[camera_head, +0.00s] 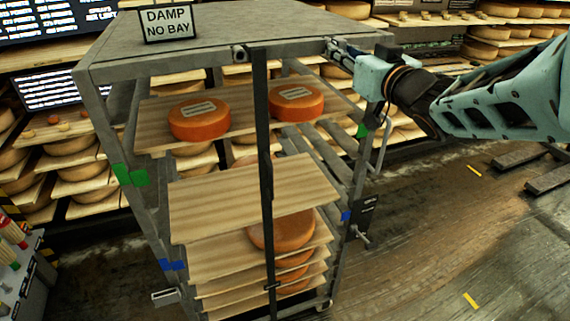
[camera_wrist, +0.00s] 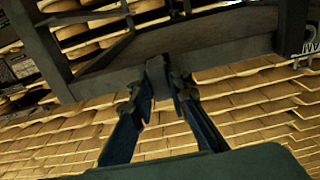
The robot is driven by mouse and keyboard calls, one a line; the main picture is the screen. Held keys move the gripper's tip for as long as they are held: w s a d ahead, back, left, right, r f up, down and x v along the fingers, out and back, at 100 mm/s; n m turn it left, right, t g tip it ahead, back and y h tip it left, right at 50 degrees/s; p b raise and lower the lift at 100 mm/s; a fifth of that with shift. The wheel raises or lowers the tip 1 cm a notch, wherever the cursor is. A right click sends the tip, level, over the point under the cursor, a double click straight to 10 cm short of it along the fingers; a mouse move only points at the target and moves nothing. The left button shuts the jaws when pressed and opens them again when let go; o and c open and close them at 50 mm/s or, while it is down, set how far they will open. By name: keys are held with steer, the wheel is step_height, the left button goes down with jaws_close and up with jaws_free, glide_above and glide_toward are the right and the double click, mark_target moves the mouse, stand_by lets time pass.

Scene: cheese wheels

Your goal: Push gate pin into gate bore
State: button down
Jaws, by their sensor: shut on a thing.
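My gripper (camera_head: 334,46) is at the top right front corner of the grey rack (camera_head: 205,68). In the wrist view its fingers (camera_wrist: 160,90) are shut on a small dark grey piece (camera_wrist: 156,70), seemingly the gate pin, right against a dark beam (camera_wrist: 205,38). The fingers hide most of the pin, and I cannot tell how deep it sits. The gate bore is not clearly visible. A dark upright bar (camera_head: 264,150) runs down the rack's front, beside a small round grey fitting (camera_head: 239,52) on the top edge.
Two orange cheese wheels (camera_head: 199,119) (camera_head: 296,102) lie on the upper board (camera_head: 155,138); more are lower down. A black plate with a latch (camera_head: 362,218) is on the rack's right side. Floor at right is partly clear.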

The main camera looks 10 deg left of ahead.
steer(key=shift+s+d, duration=0.4)
steer(key=shift+s, duration=0.15)
steer(key=shift+s, duration=0.1)
steer(key=shift+v, duration=1.9)
steer(key=shift+d, duration=0.15)
steer(key=p+v, duration=0.1)
steer(key=v, duration=0.2)
steer(key=shift+r, duration=0.1)
